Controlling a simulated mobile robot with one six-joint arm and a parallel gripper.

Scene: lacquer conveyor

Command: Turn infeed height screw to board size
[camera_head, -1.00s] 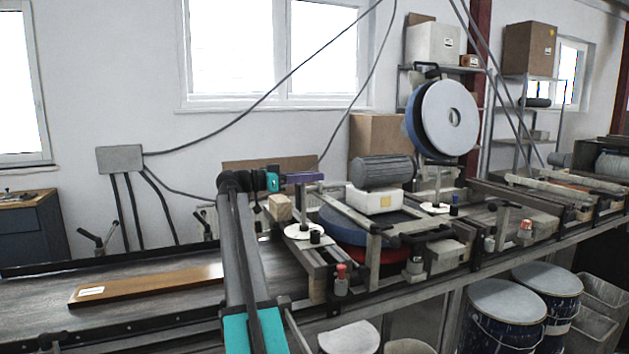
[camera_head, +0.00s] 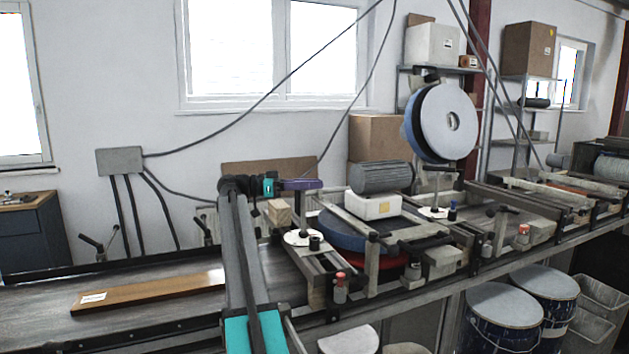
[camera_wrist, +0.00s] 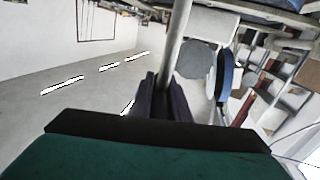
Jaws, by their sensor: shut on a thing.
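The infeed height screw is an upright metal rod (camera_head: 302,215) rising from a white round disc (camera_head: 304,238) at the left end of the machine frame. My gripper (camera_head: 303,184) has purple fingers and reaches the top of this rod from the left. In the wrist view my gripper (camera_wrist: 160,100) is shut on the screw, with the rod (camera_wrist: 177,45) running away from between the fingers. The screw's gripped top is hidden by the fingers. A brown board (camera_head: 155,288) with a white label lies flat on the dark conveyor belt (camera_head: 40,318), left of my arm.
A grey motor (camera_head: 382,177) and a blue drum-like wheel (camera_head: 345,236) sit just right of the screw. A wooden block (camera_head: 279,212) stands close behind it. A second post with a white disc (camera_head: 434,212) is further right. Buckets (camera_head: 503,305) stand below the front.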

